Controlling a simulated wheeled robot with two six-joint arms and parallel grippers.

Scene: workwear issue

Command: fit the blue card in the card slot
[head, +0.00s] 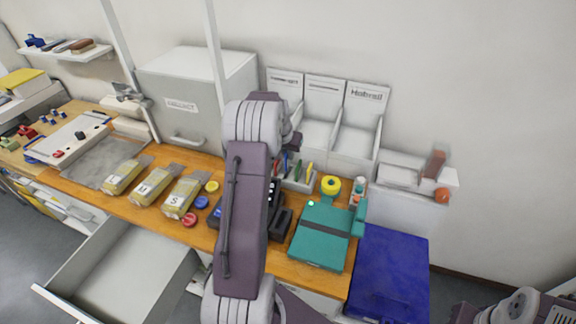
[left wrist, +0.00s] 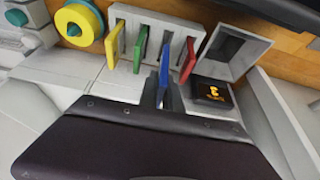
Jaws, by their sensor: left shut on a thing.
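In the left wrist view, the blue card (left wrist: 164,64) stands between the fingertips of my left gripper (left wrist: 161,98), which is shut on it. The card overlaps a pale rack (left wrist: 150,28) with a yellow card (left wrist: 113,45), a green card (left wrist: 140,48) and a red card (left wrist: 188,58) in it. I cannot tell whether the blue card touches the rack. A small black display with an orange sign (left wrist: 212,92) is right of the card. Which opening is the card slot is unclear. In the head view, my left arm hides the gripper's fingertips.
A teal box (head: 318,240) and a yellow roll (head: 330,185) stand right of the rack. Several yellow packs (head: 156,185) lie to the left on the wooden counter. A drawer (head: 125,265) is open at the front. A blue bin (head: 390,265) stands at the right.

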